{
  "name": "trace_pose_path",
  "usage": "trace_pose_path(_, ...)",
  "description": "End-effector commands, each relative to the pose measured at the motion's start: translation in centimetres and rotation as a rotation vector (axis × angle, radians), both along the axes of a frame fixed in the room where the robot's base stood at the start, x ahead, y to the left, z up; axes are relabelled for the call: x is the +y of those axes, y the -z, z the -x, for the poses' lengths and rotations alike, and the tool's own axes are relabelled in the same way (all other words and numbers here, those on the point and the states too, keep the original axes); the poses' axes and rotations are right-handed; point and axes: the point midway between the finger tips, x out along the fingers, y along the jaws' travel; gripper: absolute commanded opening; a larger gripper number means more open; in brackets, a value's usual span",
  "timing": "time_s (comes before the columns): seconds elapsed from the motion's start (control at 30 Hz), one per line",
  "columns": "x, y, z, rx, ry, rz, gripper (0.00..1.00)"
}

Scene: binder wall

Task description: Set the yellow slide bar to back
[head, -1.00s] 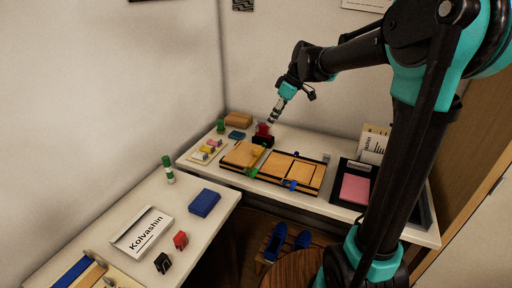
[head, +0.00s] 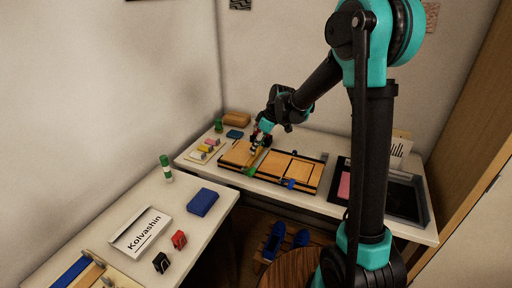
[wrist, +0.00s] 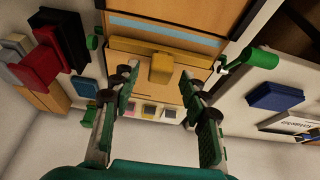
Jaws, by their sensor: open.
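The yellow slide bar (wrist: 137,47) lies across an orange-brown wooden board (wrist: 158,10) in the wrist view, with a yellow block-like knob (wrist: 161,68) at its middle. My gripper (wrist: 158,84) is open, its two fingers on either side of the knob with gaps visible; whether either finger touches it I cannot tell. In the head view my gripper (head: 257,142) is over the left end of the wooden board (head: 292,169) on the back table and covers much of the bar there.
A green clamp (wrist: 250,57) sits beside the board. A red and black object (wrist: 42,68) stands close on the other side. A blue box (wrist: 275,96) and several small coloured blocks (wrist: 150,110) are nearby. A black tray (head: 405,200) lies at the table's right end.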

Motion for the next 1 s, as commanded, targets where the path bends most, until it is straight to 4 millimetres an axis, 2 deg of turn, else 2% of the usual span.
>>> trace_pose_path(0.2,0.41,1.12,-0.14,0.000,0.000,0.000,0.45)
trace_pose_path(0.47,0.44,1.16,-0.15,0.000,0.000,0.000,0.45)
trace_pose_path(0.8,0.43,1.13,-0.15,0.000,0.000,0.000,0.03)
trace_pose_path(0.83,0.43,1.13,-0.15,0.000,0.000,0.000,0.00)
trace_pose_path(1.0,0.43,1.13,-0.15,0.000,0.000,0.000,0.00)
